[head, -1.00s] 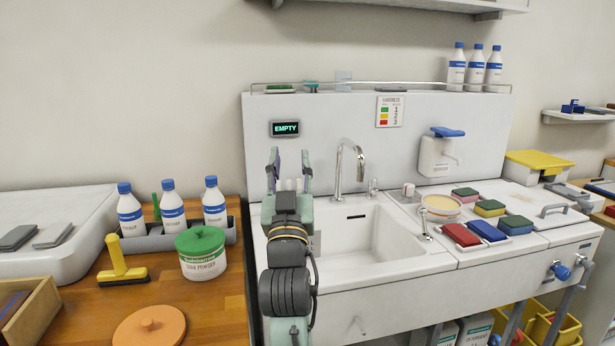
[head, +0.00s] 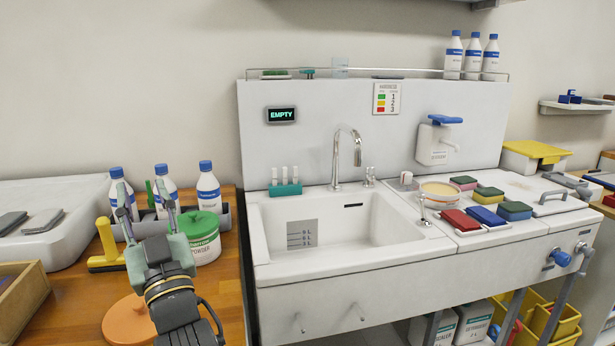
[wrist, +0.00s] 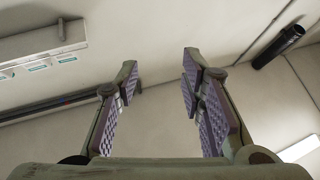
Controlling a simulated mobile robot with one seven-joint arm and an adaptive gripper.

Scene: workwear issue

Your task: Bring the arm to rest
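My gripper (head: 146,212) is at the lower left of the head view, pointing up, above the wooden counter. It hides part of the white bottles and the soda powder tub behind it. In the wrist view my gripper (wrist: 160,92) shows its two padded fingers wide apart with nothing between them.
Left of the sink (head: 290,240) stand a powder tub (head: 203,240) with a green lid, blue-capped bottles (head: 208,190), a yellow-handled squeegee (head: 106,240) and an orange lid (head: 128,322). Coloured sponges (head: 487,216) lie right of the basin. The basin looks empty.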

